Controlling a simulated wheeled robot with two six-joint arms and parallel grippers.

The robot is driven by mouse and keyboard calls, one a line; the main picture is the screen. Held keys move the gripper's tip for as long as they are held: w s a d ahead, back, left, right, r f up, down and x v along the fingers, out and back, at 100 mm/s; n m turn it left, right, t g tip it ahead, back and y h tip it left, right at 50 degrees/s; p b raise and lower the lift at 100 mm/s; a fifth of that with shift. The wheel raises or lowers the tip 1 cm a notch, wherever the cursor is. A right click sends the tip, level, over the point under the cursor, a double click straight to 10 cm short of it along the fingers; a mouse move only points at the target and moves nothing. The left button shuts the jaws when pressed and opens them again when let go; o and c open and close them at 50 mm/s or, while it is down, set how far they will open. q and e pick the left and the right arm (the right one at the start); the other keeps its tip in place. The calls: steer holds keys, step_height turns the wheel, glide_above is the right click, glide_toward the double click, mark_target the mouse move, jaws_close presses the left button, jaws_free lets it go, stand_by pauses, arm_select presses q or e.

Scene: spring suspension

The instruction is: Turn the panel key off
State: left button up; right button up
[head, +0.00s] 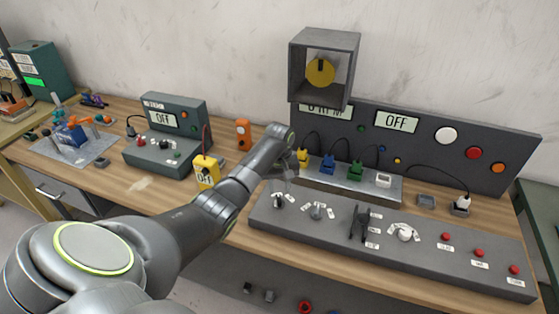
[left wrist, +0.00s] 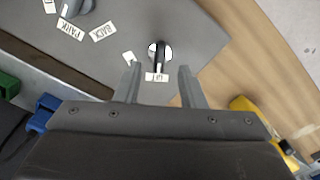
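The panel key (head: 279,202) stands at the left end of the sloped grey control panel (head: 335,230). In the left wrist view the key (left wrist: 161,56) is a dark, narrow grip on a white round base, with small labels beside it. My left gripper (head: 285,177) is above the key, pointing down. In the left wrist view its two fingers (left wrist: 159,82) are apart, with the key near the gap between their tips and nothing clearly held. I cannot tell whether either finger touches the key. My right gripper is out of view.
A grey selector knob (head: 317,211) sits right of the key, then a black lever (head: 360,222), a dial (head: 404,232) and red buttons (head: 479,253). A yellow meter (head: 206,172) stands left of my gripper. An open grey box (head: 322,70) with a yellow disc rises behind.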

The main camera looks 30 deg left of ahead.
mark_target(279, 200)
arm_select(q)
step_height(279, 200, up, 12)
steer(key=shift+b, duration=0.35)
steer(key=shift+f, duration=0.15)
